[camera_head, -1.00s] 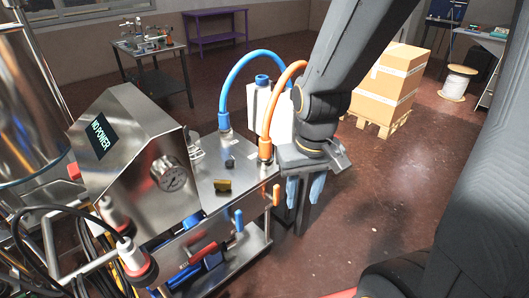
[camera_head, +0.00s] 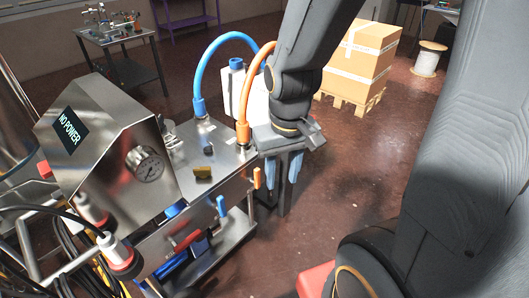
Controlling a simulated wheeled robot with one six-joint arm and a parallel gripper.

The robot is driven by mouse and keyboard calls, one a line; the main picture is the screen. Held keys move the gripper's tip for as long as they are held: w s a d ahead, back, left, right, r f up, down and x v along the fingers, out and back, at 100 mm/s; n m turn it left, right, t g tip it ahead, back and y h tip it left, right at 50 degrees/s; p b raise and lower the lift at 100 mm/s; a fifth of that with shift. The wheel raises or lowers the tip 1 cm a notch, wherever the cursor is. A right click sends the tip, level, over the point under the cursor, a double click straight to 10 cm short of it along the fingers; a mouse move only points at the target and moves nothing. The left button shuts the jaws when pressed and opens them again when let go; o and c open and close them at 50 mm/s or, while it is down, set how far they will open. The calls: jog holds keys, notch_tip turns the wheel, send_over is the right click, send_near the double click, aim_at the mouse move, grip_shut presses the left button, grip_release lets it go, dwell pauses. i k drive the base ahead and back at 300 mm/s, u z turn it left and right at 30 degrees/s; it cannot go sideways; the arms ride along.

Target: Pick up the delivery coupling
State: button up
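I cannot tell which part is the delivery coupling. A blue hose (camera_head: 220,40) ends in a blue coupling (camera_head: 199,105) on the steel machine's top plate (camera_head: 222,160). An orange hose (camera_head: 257,62) ends in an orange coupling (camera_head: 243,132) nearer my gripper. A small brass-yellow piece (camera_head: 203,173) and a small dark knob (camera_head: 208,150) are also on the plate. My gripper (camera_head: 284,182) points down just right of the plate, beside the orange coupling. Its bluish fingers look apart, with nothing seen between them. My arm hides part of the orange hose.
The steel housing (camera_head: 108,150) with a "NO POWER" screen and gauge stands left. A white canister (camera_head: 233,88) is behind the hoses. Cartons (camera_head: 355,70) stand on a pallet (camera_head: 350,103) behind. A workbench (camera_head: 125,70) is at back left.

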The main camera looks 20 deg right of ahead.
aim_at(243, 137)
jog(key=u, duration=1.55)
jog(key=i, duration=0.55)
jog(key=z, duration=2.65)
jog(key=i, duration=0.5)
jog(key=u, duration=0.1)
